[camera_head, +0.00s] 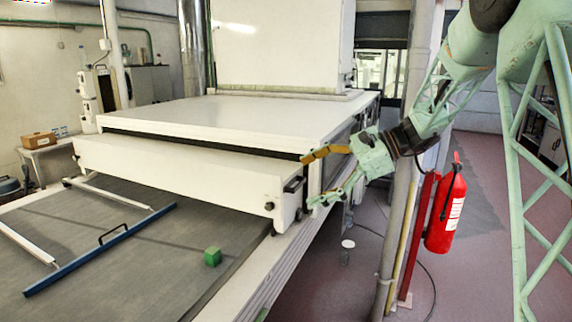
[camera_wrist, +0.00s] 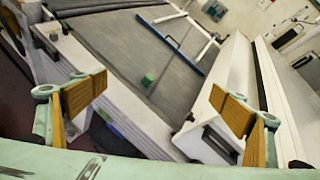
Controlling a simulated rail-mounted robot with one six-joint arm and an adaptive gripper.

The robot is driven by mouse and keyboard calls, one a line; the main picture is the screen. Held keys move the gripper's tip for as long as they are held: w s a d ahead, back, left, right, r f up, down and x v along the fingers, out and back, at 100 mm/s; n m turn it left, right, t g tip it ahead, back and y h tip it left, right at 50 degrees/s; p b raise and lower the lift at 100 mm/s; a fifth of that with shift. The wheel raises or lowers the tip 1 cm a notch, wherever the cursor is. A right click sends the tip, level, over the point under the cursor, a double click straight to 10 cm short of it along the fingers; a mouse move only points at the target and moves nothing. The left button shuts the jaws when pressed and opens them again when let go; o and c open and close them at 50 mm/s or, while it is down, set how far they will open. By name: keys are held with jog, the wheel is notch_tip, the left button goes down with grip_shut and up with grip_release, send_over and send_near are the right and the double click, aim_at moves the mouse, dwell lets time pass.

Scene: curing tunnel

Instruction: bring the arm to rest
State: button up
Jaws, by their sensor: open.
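My gripper (camera_head: 322,176) is open and empty, in the air at the right front corner of the white tunnel housing (camera_head: 180,172). In the wrist view its two tan-padded fingers (camera_wrist: 158,110) stand wide apart with nothing between them but the background. My pale green arm reaches in from the upper right of the head view.
A blue bar with a handle (camera_head: 100,250) lies across the belt. A red fire extinguisher (camera_head: 446,210) hangs by a post (camera_head: 400,170) right of my gripper. A cardboard box (camera_head: 39,140) sits on a side table at the far left. Open floor lies right of the conveyor.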

jog(key=s+d+r+n+g+h, duration=0.1)
jog(key=s+r+n+h, duration=0.2)
jog(key=s, duration=1)
jog(key=s+d+r+n+h, duration=0.1)
jog(key=s+r+n+h, duration=0.2)
jog(key=s, duration=1.1)
jog(key=s+d+f+n+t+h, duration=0.1)
jog(key=s+d+n+h, duration=0.1)
jog(key=s, duration=0.6)
jog(key=s+d+f+n+t+h, duration=0.1)
jog(key=s+d+n+h, duration=0.1)
jog(key=s+d, duration=0.4)
jog(key=s+d+f+n+t+h, duration=0.1)
jog(key=s+d+n, duration=0.3)
jog(key=s, duration=0.8)
jog(key=shift+s+d+f+n+h, duration=0.2)
jog(key=shift+d+f+n+h, duration=0.15)
jog(key=shift+h, duration=0.25)
